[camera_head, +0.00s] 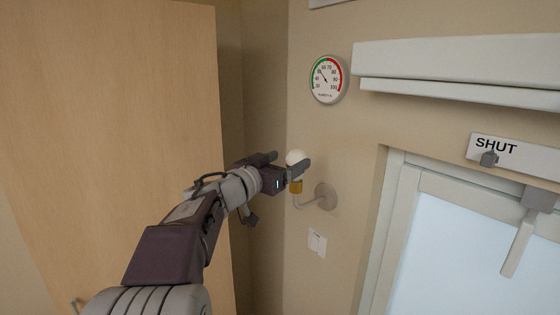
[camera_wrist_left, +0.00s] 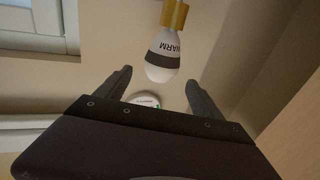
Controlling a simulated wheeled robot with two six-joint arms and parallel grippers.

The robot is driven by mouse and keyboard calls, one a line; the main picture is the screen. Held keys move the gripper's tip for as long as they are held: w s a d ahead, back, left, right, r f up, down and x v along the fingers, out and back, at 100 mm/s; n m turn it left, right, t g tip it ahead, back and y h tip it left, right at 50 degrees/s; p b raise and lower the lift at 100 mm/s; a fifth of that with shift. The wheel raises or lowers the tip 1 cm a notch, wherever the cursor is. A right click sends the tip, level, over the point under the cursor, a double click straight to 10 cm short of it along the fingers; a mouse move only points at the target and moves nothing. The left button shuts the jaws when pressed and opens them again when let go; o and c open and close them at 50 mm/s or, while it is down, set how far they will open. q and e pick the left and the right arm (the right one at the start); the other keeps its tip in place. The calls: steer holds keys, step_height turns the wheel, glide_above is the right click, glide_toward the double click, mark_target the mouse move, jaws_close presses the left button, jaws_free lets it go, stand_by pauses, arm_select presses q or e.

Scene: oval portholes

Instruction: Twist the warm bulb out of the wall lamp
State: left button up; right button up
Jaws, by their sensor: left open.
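The wall lamp (camera_head: 325,197) has a round wall plate and a curved arm that ends in a brass socket (camera_head: 295,187). The warm bulb (camera_head: 295,157) stands upright in the socket, white and partly hidden by my gripper. In the left wrist view the bulb (camera_wrist_left: 163,57) shows a dark band and the word WARM, with its neck in the brass socket (camera_wrist_left: 174,14). My left gripper (camera_head: 286,164) is open at the bulb. In the left wrist view its fingers (camera_wrist_left: 158,82) stand apart on either side of the bulb's rounded end, with gaps visible. My right gripper is not in view.
A round gauge (camera_head: 327,80) hangs on the wall above the lamp, and a light switch (camera_head: 317,242) sits below it. A window (camera_head: 470,250) with a handle and a SHUT sign (camera_head: 515,155) is at the right. A wooden door or cabinet panel (camera_head: 110,120) fills the left.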

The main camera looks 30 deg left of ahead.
mark_target(301, 158)
arm_select(q)
steer(key=w+f, duration=0.1)
steer(key=w, duration=0.8)
steer(key=shift+w+d+f+p, duration=0.15)
steer(key=shift+d+f+p, duration=0.15)
steer(key=shift+d+p, duration=0.1)
steer(key=s, duration=0.1)
steer(key=s+r, duration=0.1)
steer(key=shift+s+a, duration=0.15)
steer(key=shift+s, duration=0.2)
steer(key=shift+c, duration=0.4)
steer(key=shift+s, duration=0.15)
steer(key=c, duration=0.5)
steer(key=shift+w+f, duration=0.25)
steer(key=shift+w, duration=0.25)
steer(key=c, duration=0.9)
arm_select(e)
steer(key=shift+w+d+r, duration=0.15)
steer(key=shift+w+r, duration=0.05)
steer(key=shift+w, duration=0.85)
